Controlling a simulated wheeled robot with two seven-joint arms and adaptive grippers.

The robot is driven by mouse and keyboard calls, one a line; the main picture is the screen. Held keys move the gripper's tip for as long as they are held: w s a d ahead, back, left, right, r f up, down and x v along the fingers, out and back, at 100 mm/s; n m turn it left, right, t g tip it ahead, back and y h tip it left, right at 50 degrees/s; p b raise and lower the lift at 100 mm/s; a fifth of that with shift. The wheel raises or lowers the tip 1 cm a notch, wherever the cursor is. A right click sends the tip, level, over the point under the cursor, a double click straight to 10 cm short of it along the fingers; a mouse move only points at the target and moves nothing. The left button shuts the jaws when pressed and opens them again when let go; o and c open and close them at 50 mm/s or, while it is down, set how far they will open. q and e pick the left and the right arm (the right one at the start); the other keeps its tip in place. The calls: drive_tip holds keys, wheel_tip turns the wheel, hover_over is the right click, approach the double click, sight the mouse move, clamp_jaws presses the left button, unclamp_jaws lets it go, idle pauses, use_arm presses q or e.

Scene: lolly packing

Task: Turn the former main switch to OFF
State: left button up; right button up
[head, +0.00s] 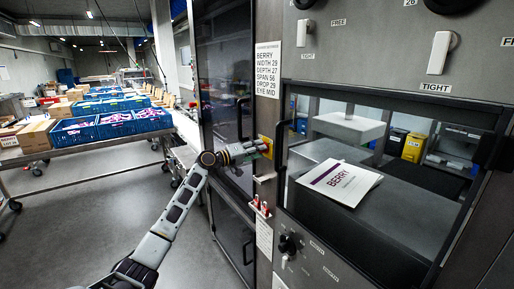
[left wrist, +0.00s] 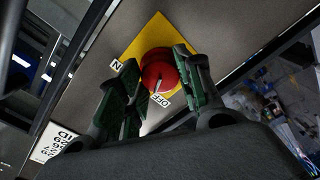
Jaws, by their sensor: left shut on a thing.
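The main switch is a red knob (left wrist: 160,70) on a yellow plate (left wrist: 148,36), with an OFF label (left wrist: 160,101) below it and a partly seen label ending in N (left wrist: 116,66) at its left. A light mark on the knob lies on the side of the OFF label. My left gripper (left wrist: 155,88) is shut on the knob, with a green-padded finger on each side. In the head view my left gripper (head: 262,149) reaches the yellow plate on the machine's post and hides most of the knob.
A settings card (head: 268,68) is above the switch; small red-topped items (head: 260,207) and black knobs (head: 289,244) are below. Blue crates (head: 74,132) stand on a table at left. The floor between is clear.

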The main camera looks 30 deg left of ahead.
use_arm(q)
drive_tip(key=n+p, duration=0.2)
drive_tip(key=n, duration=0.2)
idle(0.3)
drive_tip(key=o, duration=1)
drive_tip(key=shift+o, duration=0.2)
drive_tip(key=v, duration=1.2)
